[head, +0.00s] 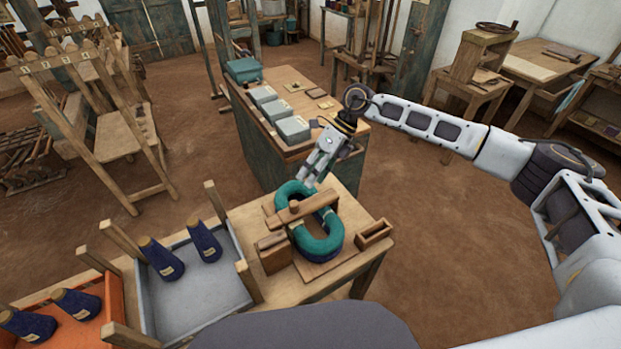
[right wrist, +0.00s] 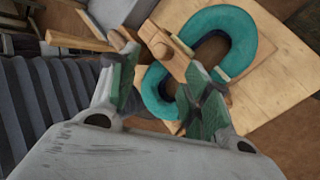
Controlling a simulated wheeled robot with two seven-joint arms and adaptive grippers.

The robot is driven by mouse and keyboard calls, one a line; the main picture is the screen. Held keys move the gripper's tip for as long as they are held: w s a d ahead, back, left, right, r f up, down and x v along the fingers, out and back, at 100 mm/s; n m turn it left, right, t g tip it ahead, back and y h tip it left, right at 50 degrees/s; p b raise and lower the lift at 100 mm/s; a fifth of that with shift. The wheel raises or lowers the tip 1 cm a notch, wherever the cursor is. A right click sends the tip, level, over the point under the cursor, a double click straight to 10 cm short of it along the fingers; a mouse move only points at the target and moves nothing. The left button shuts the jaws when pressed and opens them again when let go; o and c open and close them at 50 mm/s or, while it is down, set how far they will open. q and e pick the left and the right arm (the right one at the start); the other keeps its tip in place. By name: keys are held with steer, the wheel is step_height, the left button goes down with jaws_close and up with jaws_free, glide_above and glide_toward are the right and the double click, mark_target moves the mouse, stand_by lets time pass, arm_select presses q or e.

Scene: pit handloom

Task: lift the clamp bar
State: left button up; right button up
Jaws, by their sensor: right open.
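The clamp bar (head: 314,203) is a wooden bar with a small round knob, lying across a teal padded loop (head: 326,238) on a wooden board. In the right wrist view the clamp bar (right wrist: 178,62) and its knob show just beyond the fingertips, with the teal loop (right wrist: 240,40) curving beside it. My right gripper (head: 308,182) is open and empty, pointing down just above and behind the bar; it also shows in the right wrist view (right wrist: 165,82). The near finger hides part of the bar and loop there. My left gripper is not in view.
The loop's board sits on a small wooden table (head: 345,270). A small open wooden box (head: 374,234) stands at its right. A grey tray (head: 205,300) with blue cones is at the left, beside an orange tray (head: 90,335). A bench with grey boxes (head: 292,129) stands behind.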

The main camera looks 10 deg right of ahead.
steer(key=v, duration=1)
stand_by(0.3)
